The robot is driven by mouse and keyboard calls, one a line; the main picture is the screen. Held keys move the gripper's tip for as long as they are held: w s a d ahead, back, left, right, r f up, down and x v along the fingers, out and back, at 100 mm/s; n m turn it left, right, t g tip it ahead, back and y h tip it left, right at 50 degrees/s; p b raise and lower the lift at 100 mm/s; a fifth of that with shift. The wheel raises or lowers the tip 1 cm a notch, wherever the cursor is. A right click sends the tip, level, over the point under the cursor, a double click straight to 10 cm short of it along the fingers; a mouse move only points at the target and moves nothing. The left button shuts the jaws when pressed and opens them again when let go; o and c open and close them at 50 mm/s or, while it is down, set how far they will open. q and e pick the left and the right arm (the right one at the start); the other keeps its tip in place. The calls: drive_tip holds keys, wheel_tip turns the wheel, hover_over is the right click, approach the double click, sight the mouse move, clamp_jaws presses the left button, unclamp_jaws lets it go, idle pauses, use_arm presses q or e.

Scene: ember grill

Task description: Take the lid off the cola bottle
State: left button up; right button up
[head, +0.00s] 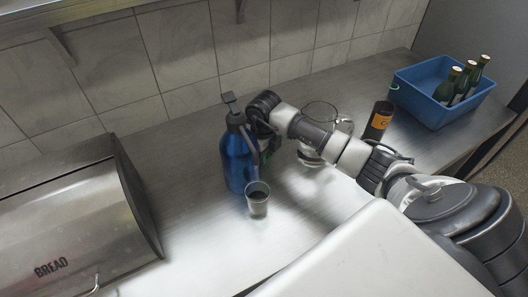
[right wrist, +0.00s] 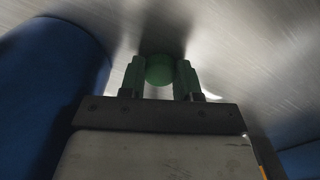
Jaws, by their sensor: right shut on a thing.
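My right gripper (right wrist: 160,80) is shut on a small round green thing (right wrist: 160,69) held between its two fingertips. I cannot tell whether this is the lid alone or the top of a bottle; no cola bottle body shows clearly below it. In the head view my right gripper (head: 268,150) is low beside the blue flask, to its right, and its fingertips are largely hidden by my own arm. My left gripper is not in view.
The blue flask (head: 237,165) stands close by, with a clear cup (head: 257,203) in front. A glass jug (head: 318,125) is behind my arm. Right are a dark container with an orange label (head: 380,121) and a blue crate (head: 432,108) of bottles. A bread box (head: 70,215) stands left.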

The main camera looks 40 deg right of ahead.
drive_tip(key=o, duration=1)
drive_tip(key=shift+f, duration=0.1)
drive_tip(key=shift+r, duration=0.25)
wheel_tip(320, 180, up, 12)
drive_tip(key=shift+f+b, duration=0.15)
drive_tip(key=shift+b, duration=0.75)
